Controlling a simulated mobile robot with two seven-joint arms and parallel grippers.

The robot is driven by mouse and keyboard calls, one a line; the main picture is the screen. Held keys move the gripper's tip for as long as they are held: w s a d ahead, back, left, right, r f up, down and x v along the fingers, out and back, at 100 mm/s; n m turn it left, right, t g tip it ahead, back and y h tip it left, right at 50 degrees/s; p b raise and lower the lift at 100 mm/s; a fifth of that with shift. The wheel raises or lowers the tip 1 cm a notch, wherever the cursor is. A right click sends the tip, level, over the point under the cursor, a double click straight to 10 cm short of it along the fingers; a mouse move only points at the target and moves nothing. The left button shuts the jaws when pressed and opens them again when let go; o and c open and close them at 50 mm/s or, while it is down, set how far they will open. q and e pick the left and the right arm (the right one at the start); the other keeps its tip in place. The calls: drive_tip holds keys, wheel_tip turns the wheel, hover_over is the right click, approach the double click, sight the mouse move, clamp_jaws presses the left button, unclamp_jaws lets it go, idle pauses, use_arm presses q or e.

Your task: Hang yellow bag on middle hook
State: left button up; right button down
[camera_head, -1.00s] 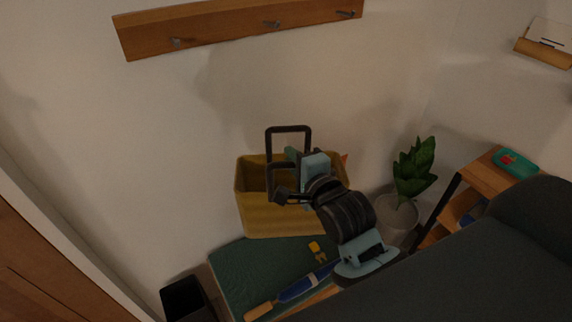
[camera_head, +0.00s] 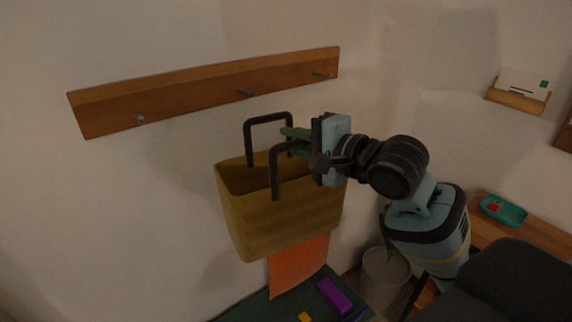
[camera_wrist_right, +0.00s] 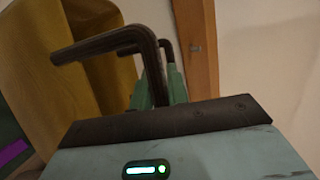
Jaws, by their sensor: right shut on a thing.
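The yellow bag (camera_head: 282,215) hangs in the air in the head view, with two dark upright handles; it also shows in the right wrist view (camera_wrist_right: 50,70). My right gripper (camera_head: 290,142) is shut on a handle of the bag, near its top; its green fingers (camera_wrist_right: 165,85) show in the wrist view. The wooden hook rail (camera_head: 190,95) is on the wall above and behind the bag. The middle hook (camera_head: 245,93) is just above the far handle in the picture, apart from it. The left hook (camera_head: 140,118) and right hook (camera_head: 320,75) look empty. My left gripper is not in view.
Below the bag are a dark green bench top (camera_head: 258,308), an orange sheet (camera_head: 298,266) and a purple block (camera_head: 335,295). A plant pot (camera_head: 384,272) stands to the right. A side table (camera_head: 540,234) holds a teal tray (camera_head: 503,210). A small wall shelf (camera_head: 518,98) is at upper right.

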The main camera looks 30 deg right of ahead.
drive_tip(key=s+r+n+g+y, duration=0.1)
drive_tip(key=s+r+y, duration=0.1)
drive_tip(key=s+r, duration=0.3)
wheel_tip(320, 180, up, 3)
drive_tip(key=shift+s+d+r+n, duration=0.15)
drive_tip(key=shift+d+r+n, duration=0.1)
drive_tip(key=shift+n, duration=0.15)
drive_tip(key=w+a+f, duration=0.1)
drive_tip(key=w+f, duration=0.1)
drive_tip(key=w, duration=0.8)
drive_tip(key=shift+w+a+f, duration=0.2)
drive_tip(key=shift+a+f, duration=0.05)
idle(1.0)
drive_tip(key=shift+f, duration=0.15)
idle(0.4)
